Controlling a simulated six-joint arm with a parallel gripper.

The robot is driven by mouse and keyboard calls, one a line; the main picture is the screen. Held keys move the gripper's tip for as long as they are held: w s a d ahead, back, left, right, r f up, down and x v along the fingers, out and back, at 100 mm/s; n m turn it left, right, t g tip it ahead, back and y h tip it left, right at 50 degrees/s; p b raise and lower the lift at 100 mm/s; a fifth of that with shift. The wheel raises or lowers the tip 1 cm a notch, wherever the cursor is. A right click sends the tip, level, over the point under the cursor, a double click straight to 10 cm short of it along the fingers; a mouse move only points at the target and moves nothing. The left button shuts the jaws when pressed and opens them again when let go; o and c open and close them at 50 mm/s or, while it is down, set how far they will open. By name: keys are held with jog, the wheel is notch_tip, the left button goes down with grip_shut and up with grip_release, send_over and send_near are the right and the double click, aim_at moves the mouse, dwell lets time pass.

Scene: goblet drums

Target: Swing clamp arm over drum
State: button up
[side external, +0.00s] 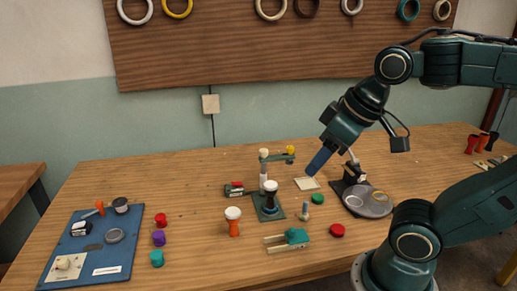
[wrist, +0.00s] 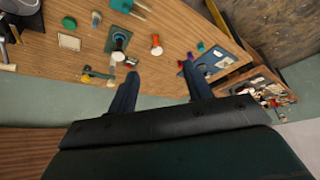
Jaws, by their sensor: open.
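The clamp stand has a green base plate (side external: 279,213), a pale post and a teal clamp arm (side external: 278,157) with a yellow knob (side external: 290,149). A black goblet drum (side external: 270,190) with a pale top stands upright on the plate, in front of the post. The clamp arm points right, off to the side of the drum. In the wrist view the clamp arm (wrist: 100,74) lies just left of my left fingertip. My gripper (side external: 312,172) is open and empty, above the table right of the clamp arm; its fingers (wrist: 159,72) are spread apart.
An orange goblet drum (side external: 234,222), a red-and-black tool (side external: 234,189), a teal clamp (side external: 289,239) and small coloured pots surround the stand. A blue tray (side external: 125,258) lies at left. A round dark plate (side external: 366,202) stands at right. The table's back left is clear.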

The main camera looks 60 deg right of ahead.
jog(key=w+d+r+g, duration=0.1)
jog(key=w+d+r, duration=0.25)
jog(key=w, duration=0.35)
jog(key=g, duration=0.4)
send_over(264, 150)
notch_tip(264, 150, down, 7)
jog(key=shift+w+d+r, duration=0.1)
jog(key=shift+r, duration=0.1)
jog(key=shift+f, duration=0.15)
notch_tip(264, 150, down, 14)
jog(key=shift+r, duration=0.25)
grip_shut()
